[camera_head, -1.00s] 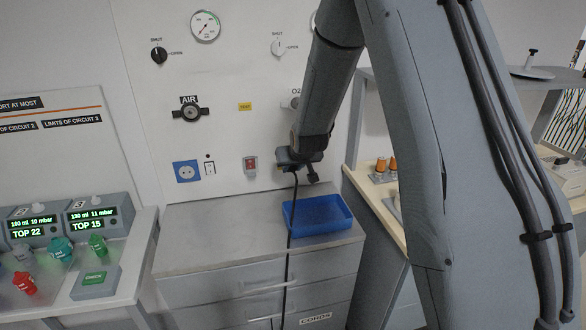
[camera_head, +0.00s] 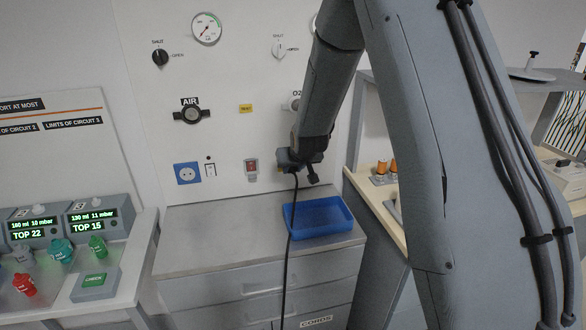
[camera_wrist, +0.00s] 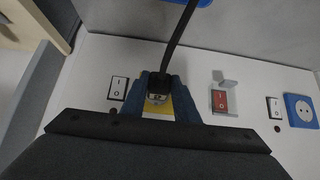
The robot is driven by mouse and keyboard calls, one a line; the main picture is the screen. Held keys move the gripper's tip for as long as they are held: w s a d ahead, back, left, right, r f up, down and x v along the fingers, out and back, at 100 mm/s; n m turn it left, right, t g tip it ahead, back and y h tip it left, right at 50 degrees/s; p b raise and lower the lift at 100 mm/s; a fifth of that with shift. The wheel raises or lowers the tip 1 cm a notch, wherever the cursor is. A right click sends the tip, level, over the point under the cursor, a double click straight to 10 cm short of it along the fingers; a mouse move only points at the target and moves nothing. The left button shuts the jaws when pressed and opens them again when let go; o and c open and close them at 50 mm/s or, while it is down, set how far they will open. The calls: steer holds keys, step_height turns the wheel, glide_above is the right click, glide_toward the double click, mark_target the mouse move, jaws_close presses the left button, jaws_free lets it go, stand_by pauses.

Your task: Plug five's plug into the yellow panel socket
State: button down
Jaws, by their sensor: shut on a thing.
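My gripper (camera_head: 292,160) is at the wall panel, right of the red switch in the head view. In the wrist view its blue fingers (camera_wrist: 161,98) are shut on a dark plug (camera_wrist: 158,84). The plug's black cord (camera_wrist: 180,36) leads away from it; in the head view the cord (camera_head: 287,245) hangs down in front of the cabinet. The yellow socket (camera_wrist: 158,108) shows partly between the fingers in the wrist view, just beyond the plug. I cannot tell whether the plug touches it. My gripper hides this socket in the head view.
A blue socket (camera_head: 187,173) and a red switch (camera_head: 251,169) are on the panel to the left. A white switch (camera_wrist: 118,89) is close beside my fingers. A blue tray (camera_head: 318,217) stands on the cabinet (camera_head: 215,240) below. A wooden-edged shelf (camera_head: 372,205) is to the right.

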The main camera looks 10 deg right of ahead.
steer(key=c, duration=1.3)
jaws_free()
steer(key=b+v, duration=0.2)
steer(key=v, duration=0.6)
steer(key=s+f+g, duration=0.2)
steer(key=s+g, duration=0.1)
steer(key=s, duration=1.2)
steer(key=s+f+g, duration=0.2)
steer(key=s+g, duration=0.2)
steer(key=s, duration=1.1)
steer(key=shift+s+f, duration=0.2)
steer(key=shift+f, duration=0.1)
